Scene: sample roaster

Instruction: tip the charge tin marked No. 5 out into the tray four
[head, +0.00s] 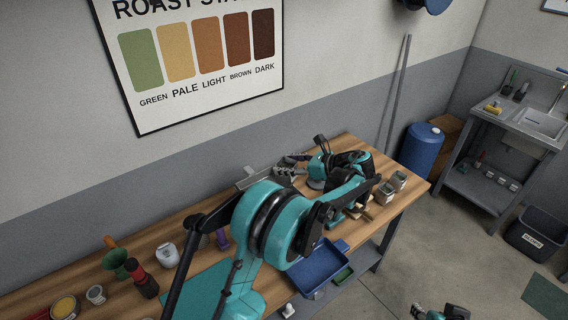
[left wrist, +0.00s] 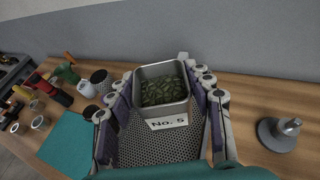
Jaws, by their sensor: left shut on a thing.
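The charge tin (left wrist: 163,88) is a square grey metal tin marked No. 5, with green beans inside. In the left wrist view it sits upright between the fingers of my left gripper (left wrist: 163,100), which is shut on it. In the head view my left gripper (head: 290,170) is over the far side of the bench, its fingers grey and small; the tin cannot be made out clearly there. A blue tray (head: 318,268) is at the bench's front edge, partly behind my arm. I see no number on it, so I cannot tell which is tray four.
Two tins (head: 386,192) stand at the bench's right end. A teal mat (head: 195,292), a green funnel (head: 114,262) and a red-black tool (head: 142,278) are at the left. A metal weight-like piece (left wrist: 281,134) stands right of my left gripper. Bare wood (left wrist: 250,95) lies around it.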

